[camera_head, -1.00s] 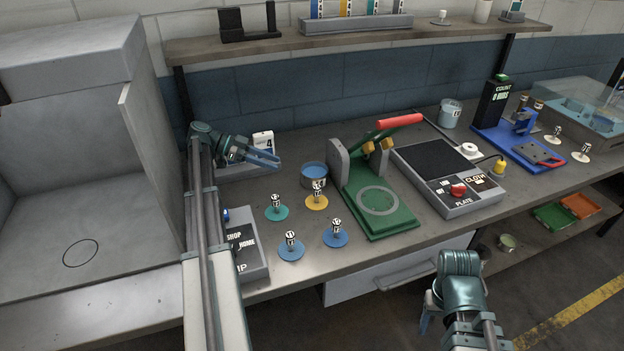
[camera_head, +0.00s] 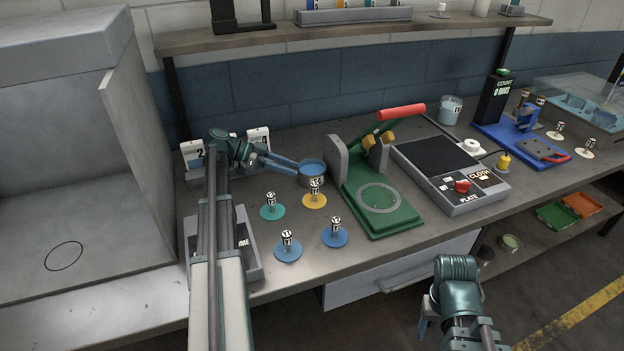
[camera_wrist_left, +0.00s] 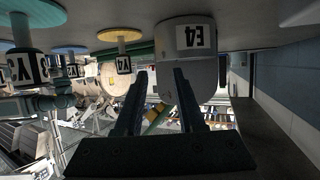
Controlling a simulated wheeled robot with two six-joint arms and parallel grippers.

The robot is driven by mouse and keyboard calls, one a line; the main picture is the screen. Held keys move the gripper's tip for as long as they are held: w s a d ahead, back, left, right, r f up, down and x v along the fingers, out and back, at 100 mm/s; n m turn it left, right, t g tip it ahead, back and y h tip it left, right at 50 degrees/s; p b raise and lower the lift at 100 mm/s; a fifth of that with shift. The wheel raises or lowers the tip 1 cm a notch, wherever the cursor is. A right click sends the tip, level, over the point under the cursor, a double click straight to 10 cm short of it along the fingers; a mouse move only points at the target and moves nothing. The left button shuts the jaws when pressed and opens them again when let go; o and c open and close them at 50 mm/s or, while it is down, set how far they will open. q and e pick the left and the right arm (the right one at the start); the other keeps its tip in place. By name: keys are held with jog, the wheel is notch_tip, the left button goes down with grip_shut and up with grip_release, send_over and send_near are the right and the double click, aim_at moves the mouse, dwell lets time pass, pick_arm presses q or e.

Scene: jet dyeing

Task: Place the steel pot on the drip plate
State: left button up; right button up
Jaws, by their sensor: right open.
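A small steel pot (camera_head: 312,181) with blue contents stands on the bench, left of the green lever press. It also shows upside down in the left wrist view (camera_wrist_left: 192,58), with a white label. My left gripper (camera_head: 290,167) is at the pot's left side with its fingers pointing at it. In the left wrist view the fingers (camera_wrist_left: 160,72) are apart, with the pot just beyond their tips; I cannot tell if they touch it. My right gripper (camera_head: 424,322) hangs low in front of the bench, partly hidden by its own arm. I cannot tell which surface is the drip plate.
The green press (camera_head: 405,218) with a red handle stands right of the pot. Several knobbed discs, one yellow (camera_head: 315,201), stand in front of it. A control box (camera_head: 465,187) is further right, and another pot (camera_head: 450,108) behind. A grey booth (camera_head: 110,240) is at the left.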

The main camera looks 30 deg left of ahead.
pick_arm(q)
jog(key=shift+b+x, duration=1.1)
jog(key=shift+x, duration=1.6)
jog(key=shift+s+a, duration=0.1)
grip_shut()
